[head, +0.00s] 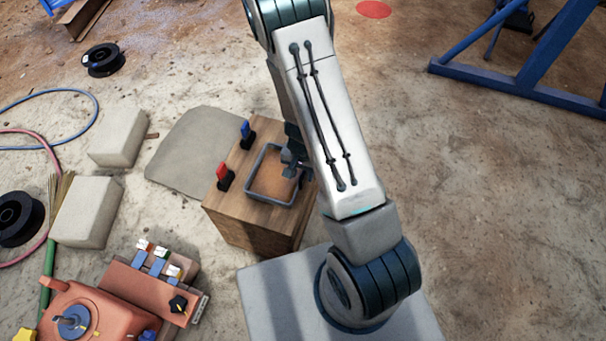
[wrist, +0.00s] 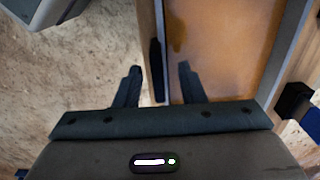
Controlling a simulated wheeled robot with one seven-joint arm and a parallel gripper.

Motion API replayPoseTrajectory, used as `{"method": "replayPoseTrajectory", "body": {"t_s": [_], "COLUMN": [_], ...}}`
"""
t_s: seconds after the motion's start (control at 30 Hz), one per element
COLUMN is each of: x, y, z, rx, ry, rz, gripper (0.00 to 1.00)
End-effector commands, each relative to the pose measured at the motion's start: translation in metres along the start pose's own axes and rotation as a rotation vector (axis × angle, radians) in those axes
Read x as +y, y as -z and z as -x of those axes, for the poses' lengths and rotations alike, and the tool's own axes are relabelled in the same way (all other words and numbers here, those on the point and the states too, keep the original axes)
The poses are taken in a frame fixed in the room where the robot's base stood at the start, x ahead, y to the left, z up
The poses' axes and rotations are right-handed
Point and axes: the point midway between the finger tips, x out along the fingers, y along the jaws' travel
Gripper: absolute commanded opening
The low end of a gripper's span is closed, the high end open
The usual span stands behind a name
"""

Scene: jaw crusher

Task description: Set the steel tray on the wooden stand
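The steel tray (head: 250,178) is a square grey-rimmed tray with a brown inside. It sits on the top of the wooden stand (head: 262,240). In the wrist view the tray's rim (wrist: 282,60) and brown floor fill the upper right, with the stand's wood (wrist: 146,40) along its side. My gripper (head: 291,163) is at the tray's right rim in the head view. In the wrist view my gripper (wrist: 158,82) has its fingers apart, one on each side of the tray's near wall, with gaps visible. My arm partly hides the tray's right side.
A red-handled piece (head: 223,176) and a blue-handled piece (head: 247,132) stand on the wooden stand left of the tray. An orange control box (head: 150,290), pale blocks (head: 84,212) and cable reels lie left. Blue steel framing (head: 510,85) is upper right. Ground right is clear.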

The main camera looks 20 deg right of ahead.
Motion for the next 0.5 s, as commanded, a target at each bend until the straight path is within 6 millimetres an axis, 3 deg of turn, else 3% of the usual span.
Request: {"method": "replayPoseTrajectory", "body": {"t_s": [0.03,0.2,0.5], "x": [-0.001,-0.001,0.0], "y": [0.001,0.0,0.0], "z": [0.02,0.056,0.09], "rx": [0.004,0.003,0.0], "ry": [0.002,0.001,0.002], "rz": [0.002,0.002,0.001], "gripper": [0.36,0.36,0.36]}}
